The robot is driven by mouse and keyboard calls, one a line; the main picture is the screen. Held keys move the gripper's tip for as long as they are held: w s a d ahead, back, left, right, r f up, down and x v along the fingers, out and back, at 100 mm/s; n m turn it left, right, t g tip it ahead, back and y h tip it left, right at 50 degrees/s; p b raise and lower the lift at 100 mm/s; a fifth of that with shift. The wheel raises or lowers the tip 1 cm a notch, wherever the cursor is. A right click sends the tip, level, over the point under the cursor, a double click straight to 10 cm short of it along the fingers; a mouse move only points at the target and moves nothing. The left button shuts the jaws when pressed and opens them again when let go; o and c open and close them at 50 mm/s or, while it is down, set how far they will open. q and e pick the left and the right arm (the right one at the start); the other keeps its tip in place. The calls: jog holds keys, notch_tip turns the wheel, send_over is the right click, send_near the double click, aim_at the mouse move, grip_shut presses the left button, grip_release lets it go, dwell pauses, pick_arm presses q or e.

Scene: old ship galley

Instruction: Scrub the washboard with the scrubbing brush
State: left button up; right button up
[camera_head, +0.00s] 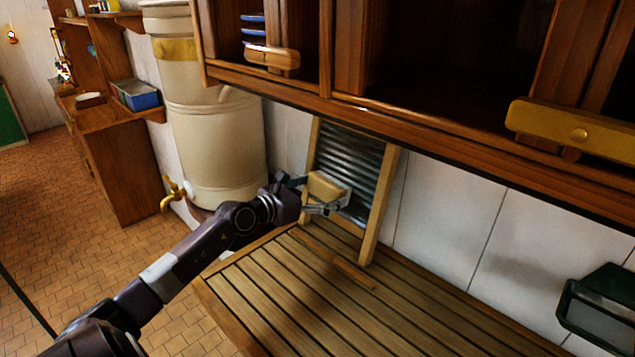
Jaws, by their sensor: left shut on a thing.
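The washboard (362,163) has a wooden frame and a ribbed grey metal face. It stands leaning against the white wall on the slatted wooden counter. My left gripper (325,194) is shut on the scrubbing brush (327,186), a pale wooden block. The brush is in front of the lower left part of the ribbed face, and I cannot tell whether it touches it. The gripper and brush hide part of the washboard. My right gripper is not in view.
The slatted counter (290,310) is mostly bare. A wooden cabinet (430,128) overhangs the washboard. A large cream container (215,150) with a brass tap (172,194) stands at the left. A dark green object (598,308) is at the right.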

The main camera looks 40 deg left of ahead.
pick_arm(q)
jog(key=shift+d, duration=1.2)
jog(key=shift+d+r, duration=0.1)
jog(key=shift+d, duration=1.4)
jog(key=shift+w+a, duration=0.1)
